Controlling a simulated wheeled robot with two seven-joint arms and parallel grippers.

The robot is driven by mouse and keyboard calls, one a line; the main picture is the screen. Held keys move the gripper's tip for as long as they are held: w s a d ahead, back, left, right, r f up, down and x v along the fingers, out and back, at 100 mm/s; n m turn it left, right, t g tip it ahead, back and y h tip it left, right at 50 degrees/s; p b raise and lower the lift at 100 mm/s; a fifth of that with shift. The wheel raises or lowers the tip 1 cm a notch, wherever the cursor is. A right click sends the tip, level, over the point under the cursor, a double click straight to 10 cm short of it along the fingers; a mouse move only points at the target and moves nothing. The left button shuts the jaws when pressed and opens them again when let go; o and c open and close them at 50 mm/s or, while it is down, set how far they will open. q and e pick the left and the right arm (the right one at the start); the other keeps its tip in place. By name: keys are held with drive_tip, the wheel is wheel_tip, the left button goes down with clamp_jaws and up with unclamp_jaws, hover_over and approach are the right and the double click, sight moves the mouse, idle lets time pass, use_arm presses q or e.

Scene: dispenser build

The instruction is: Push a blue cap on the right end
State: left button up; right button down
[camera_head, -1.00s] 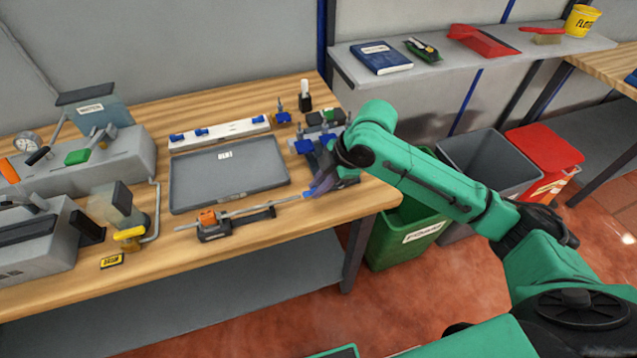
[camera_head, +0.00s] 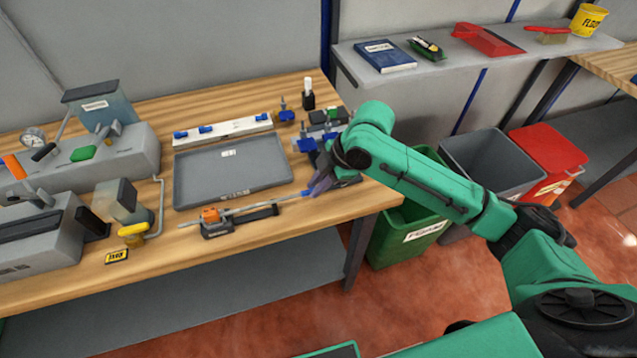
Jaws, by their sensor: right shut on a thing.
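My right gripper (camera_head: 318,185) is at the right end of a thin rod (camera_head: 248,214) and is shut on a small blue cap (camera_head: 307,193). The cap is at the rod's right end; I cannot tell how far it sits on it. The rod lies level in a dark holder (camera_head: 218,230) with an orange clamp (camera_head: 210,215) near its left part. The gripper and arm hide part of the blue fixture (camera_head: 306,145) behind. My left gripper is not in view.
A grey tray (camera_head: 185,203) lies behind the rod. A white rack (camera_head: 240,127) with several blue pieces stands behind the tray. Grey machines (camera_head: 130,155) fill the left of the bench. A green bin (camera_head: 383,240) stands below right.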

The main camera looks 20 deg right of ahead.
drive_tip(key=shift+a+p, duration=0.3)
drive_tip(key=shift+a, duration=0.35)
drive_tip(key=shift+c, duration=2.3)
unclamp_jaws()
wheel_tip(320, 180, up, 7)
drive_tip(key=p, duration=0.8)
